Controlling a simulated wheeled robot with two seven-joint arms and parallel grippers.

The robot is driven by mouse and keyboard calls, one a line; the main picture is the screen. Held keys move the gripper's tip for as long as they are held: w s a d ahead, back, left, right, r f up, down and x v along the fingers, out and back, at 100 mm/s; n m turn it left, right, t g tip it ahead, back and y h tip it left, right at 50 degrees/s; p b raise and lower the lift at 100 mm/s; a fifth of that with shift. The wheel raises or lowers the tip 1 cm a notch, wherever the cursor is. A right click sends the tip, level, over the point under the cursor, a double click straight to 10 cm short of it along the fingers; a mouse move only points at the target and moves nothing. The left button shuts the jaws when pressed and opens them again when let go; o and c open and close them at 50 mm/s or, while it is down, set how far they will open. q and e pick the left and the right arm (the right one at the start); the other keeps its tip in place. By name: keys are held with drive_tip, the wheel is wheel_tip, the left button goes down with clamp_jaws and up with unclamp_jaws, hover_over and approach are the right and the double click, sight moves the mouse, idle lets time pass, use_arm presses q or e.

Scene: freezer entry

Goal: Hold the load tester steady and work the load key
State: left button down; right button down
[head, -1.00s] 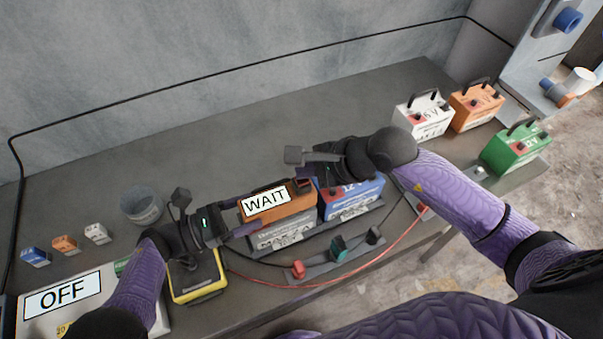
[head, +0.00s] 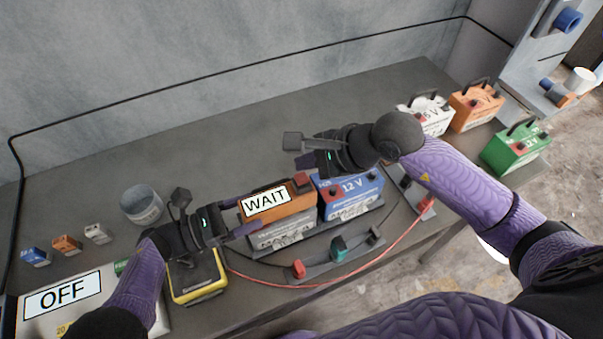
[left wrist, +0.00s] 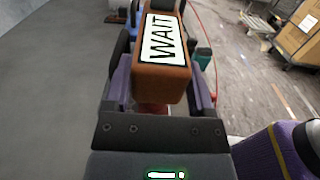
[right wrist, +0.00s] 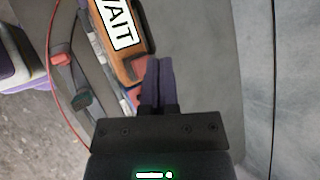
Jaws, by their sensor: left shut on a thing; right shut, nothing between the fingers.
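The load tester (head: 278,205) is an orange box with a white "WAIT" label. It sits on top of a grey battery (head: 283,237) in the head view. The red load key (head: 301,182) is at its right end. My left gripper (head: 243,214) is shut on the tester's left end; the left wrist view shows the tester (left wrist: 160,80) between its fingers. My right gripper (head: 304,161) is shut and empty, just above and behind the key. In the right wrist view its closed fingers (right wrist: 158,75) are beside the tester's key end; contact is unclear.
A blue 12 V battery (head: 349,195) stands right of the tester. Red and green connectors (head: 338,248) lie on a front strip with a red cable. A bucket (head: 141,204), a yellow-edged device (head: 197,275) and an "OFF" panel (head: 63,296) are left. The back of the bench is clear.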

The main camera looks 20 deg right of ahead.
sight(306, 178)
drive_tip(key=shift+r, duration=2.1)
use_arm(q)
unclamp_jaws()
drive_tip(key=a+b, duration=0.1)
drive_tip(key=a, duration=0.6)
drive_tip(key=shift+s, duration=0.3)
use_arm(e)
drive_tip(key=shift+f, duration=0.6)
